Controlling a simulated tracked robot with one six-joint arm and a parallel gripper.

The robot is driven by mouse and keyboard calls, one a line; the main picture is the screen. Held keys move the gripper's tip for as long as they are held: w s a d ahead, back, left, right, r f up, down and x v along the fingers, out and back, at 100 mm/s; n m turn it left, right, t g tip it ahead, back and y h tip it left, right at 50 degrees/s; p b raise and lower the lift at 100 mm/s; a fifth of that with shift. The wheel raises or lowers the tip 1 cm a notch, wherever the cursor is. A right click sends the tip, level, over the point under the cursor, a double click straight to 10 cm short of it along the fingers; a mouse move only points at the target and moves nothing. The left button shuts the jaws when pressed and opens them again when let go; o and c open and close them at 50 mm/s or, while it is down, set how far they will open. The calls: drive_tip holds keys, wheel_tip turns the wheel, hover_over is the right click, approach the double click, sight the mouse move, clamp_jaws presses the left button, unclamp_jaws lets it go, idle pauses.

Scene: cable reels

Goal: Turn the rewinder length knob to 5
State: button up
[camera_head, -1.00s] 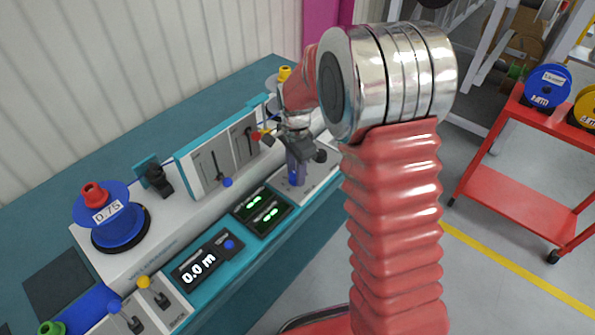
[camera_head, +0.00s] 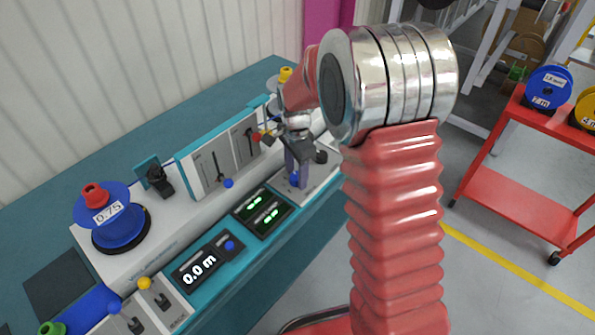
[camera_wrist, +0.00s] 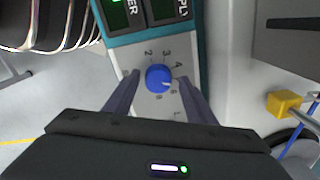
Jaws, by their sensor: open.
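The blue length knob (camera_wrist: 158,78) sits on a light panel with printed numbers around it in the wrist view. In the head view the knob (camera_head: 294,180) shows as a small blue spot below my gripper. My gripper (camera_wrist: 158,77) is open, with one finger on each side of the knob and a gap on both sides. It also shows in the head view (camera_head: 297,176), pointing down at the panel.
Two green displays (camera_head: 262,210) and a 0.0 m readout (camera_head: 198,270) lie on the console beside my gripper. Sliders (camera_head: 228,160) stand on a raised panel behind. A blue reel marked 0.75 (camera_head: 105,213) is at left. A red cart (camera_head: 520,195) with reels stands at right.

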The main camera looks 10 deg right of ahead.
sight(297, 178)
wheel_tip(297, 178, up, 14)
idle(0.6)
drive_tip(key=shift+f, duration=0.15)
idle(0.4)
drive_tip(key=s+r+n+t, duration=0.2)
drive_tip(key=s+r+n, duration=0.2)
drive_tip(key=s, duration=0.9)
drive_tip(key=s+d+r+n+t, duration=0.1)
drive_tip(key=s+r+n+t, duration=0.2)
drive_tip(key=s+n, duration=0.7)
drive_tip(key=s, duration=0.4)
drive_tip(key=shift+r+n+t, duration=0.3)
drive_tip(key=shift+r+n, duration=0.1)
